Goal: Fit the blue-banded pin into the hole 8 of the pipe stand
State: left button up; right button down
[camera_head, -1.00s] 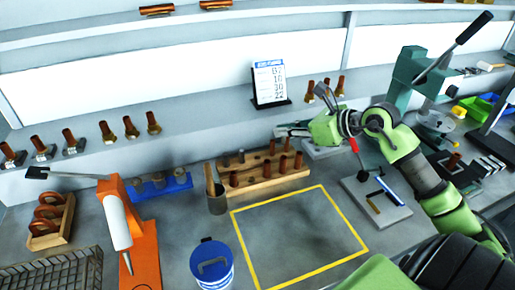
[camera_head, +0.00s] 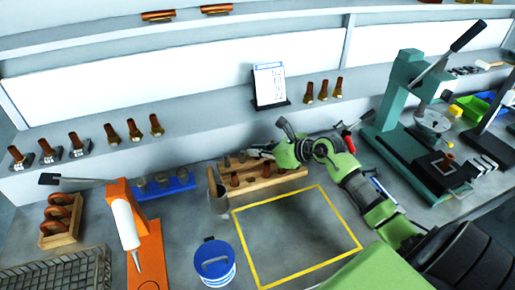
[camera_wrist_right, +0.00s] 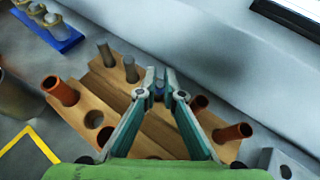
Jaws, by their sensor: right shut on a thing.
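The wooden pipe stand (camera_head: 272,187) lies behind the yellow-outlined area, with copper pipes and grey pins standing in it. In the right wrist view the stand (camera_wrist_right: 112,98) shows empty holes at left, copper pipes on both sides and two grey pins at the back. My right gripper (camera_head: 250,152) is over the back of the stand. In its wrist view the gripper (camera_wrist_right: 158,80) is shut on a small grey pin with a bluish band (camera_wrist_right: 159,92), between the fingertips. Whether its lower end is in a hole is hidden. I cannot read hole numbers. My left gripper is not in view.
A blue rack (camera_head: 165,186), an orange press (camera_head: 145,245) and a blue tub (camera_head: 214,264) are to the left. A green press (camera_head: 405,150) stands right. The yellow-outlined area is clear.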

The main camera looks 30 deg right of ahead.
jog(key=shift+f, duration=0.15)
jog(key=c, duration=2.4)
grip_release()
jog(key=shift+c, duration=0.2)
jog(key=shift+s+d+r, duration=0.1)
jog(key=shift+s+r, duration=0.05)
jog(key=shift+r, duration=0.05)
jog(key=b+v, duration=0.2)
jog(key=v, duration=0.8)
jog(key=shift+s, duration=0.2)
jog(key=shift+s+d+r, duration=0.2)
jog(key=shift+s+r, duration=0.2)
jog(key=shift+s, duration=0.15)
